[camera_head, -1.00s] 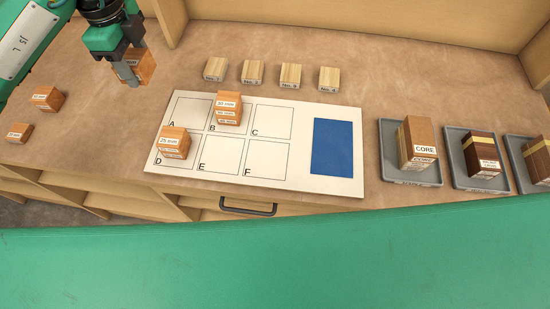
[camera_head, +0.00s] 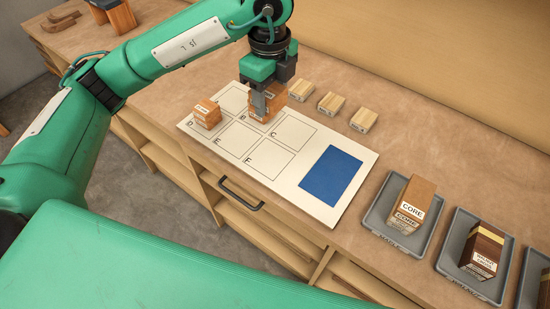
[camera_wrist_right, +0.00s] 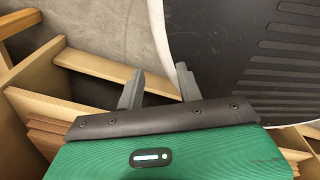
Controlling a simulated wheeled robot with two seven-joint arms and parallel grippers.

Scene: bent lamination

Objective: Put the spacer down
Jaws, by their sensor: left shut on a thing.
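My left gripper (camera_head: 266,106) points down over square B of the white board (camera_head: 315,207). It is shut on an orange wooden spacer (camera_head: 281,101). The fingers cover part of the spacer, and it overlaps the blocks at B, so I cannot tell whether it touches them. Another labelled orange spacer stack (camera_head: 207,114) stands on square D. Squares C, E and F look empty. In the right wrist view, my right gripper (camera_wrist_right: 158,88) has its fingers apart with nothing between them.
Pale numbered blocks (camera_head: 331,102) stand behind the board. A blue patch (camera_head: 329,175) on the board is bare. Grey trays hold a CORE block (camera_head: 413,203) and a dark striped block (camera_head: 483,249) at right. A drawer handle (camera_head: 241,194) juts from the bench front.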

